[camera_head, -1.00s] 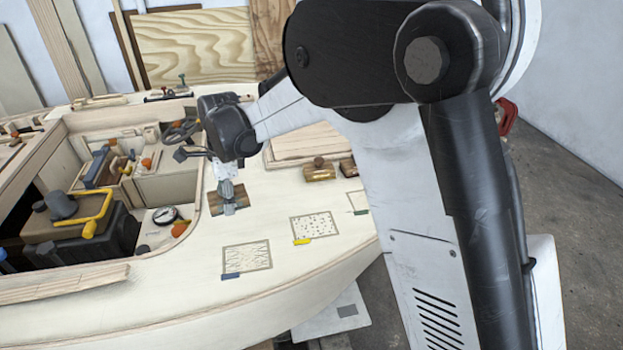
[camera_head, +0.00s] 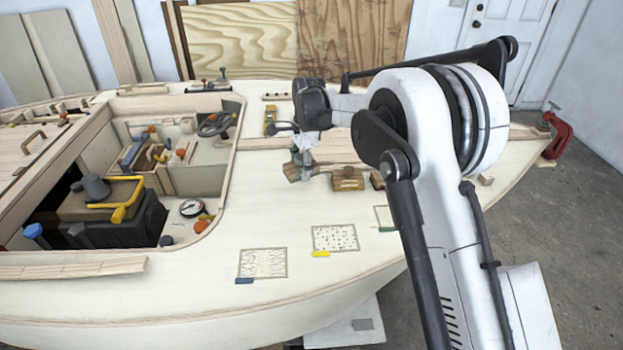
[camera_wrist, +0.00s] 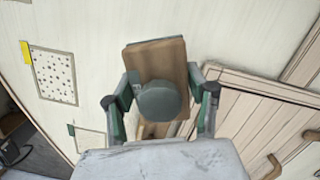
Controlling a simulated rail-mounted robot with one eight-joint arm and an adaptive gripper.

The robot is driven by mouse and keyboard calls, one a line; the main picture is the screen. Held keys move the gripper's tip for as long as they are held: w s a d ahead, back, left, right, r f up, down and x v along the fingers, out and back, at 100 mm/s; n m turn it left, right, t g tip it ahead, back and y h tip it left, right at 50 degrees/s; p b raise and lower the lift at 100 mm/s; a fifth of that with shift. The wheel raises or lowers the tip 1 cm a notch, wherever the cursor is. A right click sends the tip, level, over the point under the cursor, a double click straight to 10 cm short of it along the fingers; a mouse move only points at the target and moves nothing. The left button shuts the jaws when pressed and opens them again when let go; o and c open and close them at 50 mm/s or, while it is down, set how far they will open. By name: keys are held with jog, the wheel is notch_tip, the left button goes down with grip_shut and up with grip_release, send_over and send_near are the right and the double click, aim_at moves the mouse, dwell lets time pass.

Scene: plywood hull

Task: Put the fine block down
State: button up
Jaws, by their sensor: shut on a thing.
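My gripper (camera_head: 303,160) is shut on a brown wooden block with a round grey-green knob. In the wrist view the block (camera_wrist: 160,64) and its knob (camera_wrist: 158,100) sit between the two fingers of my gripper (camera_wrist: 160,98). In the head view the held block is above the pale deck, partly hidden by the fingers. I cannot tell the gap beneath it. Three outlined patches are on the deck: a wavy-lined one with a blue tag (camera_head: 262,263), a dotted one with a yellow tag (camera_head: 335,238), and one with a green tag (camera_head: 384,216), partly hidden by my arm.
Two other wooden blocks, one (camera_head: 348,181) and another (camera_head: 377,179), stand right of the held block. The open cockpit (camera_head: 190,170) with tools lies to the left. A raised wooden hatch (camera_wrist: 250,110) is beside my gripper. The deck around the patches is clear.

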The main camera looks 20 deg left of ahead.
aim_at(310, 185)
jog(key=w+d+f, duration=0.2)
jog(key=w, duration=0.1)
jog(key=shift+w+f, duration=0.15)
jog(key=shift+f, duration=2)
jog(key=shift+f+b, duration=0.35)
jog(key=shift+b, duration=0.05)
jog(key=shift+o, duration=0.2)
jog(key=shift+f, duration=0.1)
jog(key=o, duration=1)
jog(key=shift+d, duration=0.1)
jog(key=shift+f, duration=0.1)
